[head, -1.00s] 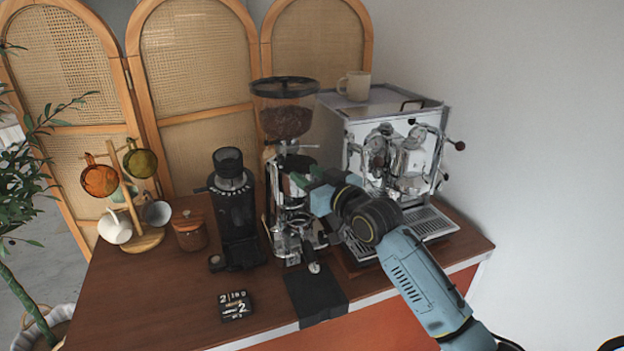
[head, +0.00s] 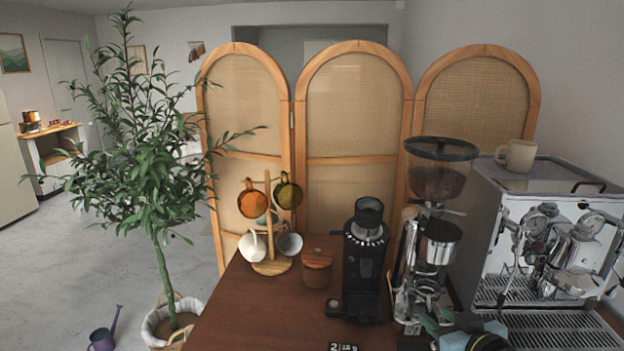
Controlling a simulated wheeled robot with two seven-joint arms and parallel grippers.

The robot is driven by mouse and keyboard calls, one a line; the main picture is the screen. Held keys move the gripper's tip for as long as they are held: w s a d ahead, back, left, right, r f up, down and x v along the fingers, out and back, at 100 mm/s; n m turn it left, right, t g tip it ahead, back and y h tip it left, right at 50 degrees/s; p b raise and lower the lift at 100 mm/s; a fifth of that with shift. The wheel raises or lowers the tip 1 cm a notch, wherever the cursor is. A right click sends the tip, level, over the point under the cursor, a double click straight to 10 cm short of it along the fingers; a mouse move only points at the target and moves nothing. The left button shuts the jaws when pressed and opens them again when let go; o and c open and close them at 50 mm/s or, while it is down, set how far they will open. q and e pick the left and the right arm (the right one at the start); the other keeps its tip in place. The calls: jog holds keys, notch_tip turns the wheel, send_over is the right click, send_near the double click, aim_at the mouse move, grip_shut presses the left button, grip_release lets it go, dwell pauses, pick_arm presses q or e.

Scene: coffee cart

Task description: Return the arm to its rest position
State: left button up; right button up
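My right arm shows only at the bottom edge of the head view, with a dark wrist ring and teal gripper parts. My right gripper (head: 436,324) is low in front of the tall chrome grinder (head: 430,245), left of the espresso machine (head: 545,240). Its fingers are small and partly cut off, so I cannot tell whether they are open or shut, or whether they touch the grinder. My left gripper is not in view.
A black grinder (head: 364,265), a wooden jar (head: 317,268) and a mug stand (head: 269,220) with hanging cups occupy the counter (head: 255,315). A beige mug (head: 517,156) sits on the machine. A rattan screen (head: 352,110) stands behind; a potted plant (head: 160,200) is left.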

jog(key=s+a+f+g+h, duration=0.15)
jog(key=s+f+g, duration=0.45)
jog(key=s, duration=0.8)
jog(key=s+a+f+g+h, duration=0.15)
jog(key=s+f+g, duration=0.4)
jog(key=s, duration=0.95)
notch_tip(320, 180, down, 32)
jog(key=s+b, duration=0.2)
jog(key=b, duration=0.3)
jog(key=s+d+f+g+b, duration=0.1)
jog(key=s+f+b, duration=0.3)
jog(key=s+f, duration=1.2)
notch_tip(320, 180, down, 2)
jog(key=shift+s+d+f+y, duration=0.15)
jog(key=shift+d+f+y, duration=0.15)
jog(key=shift+d, duration=0.25)
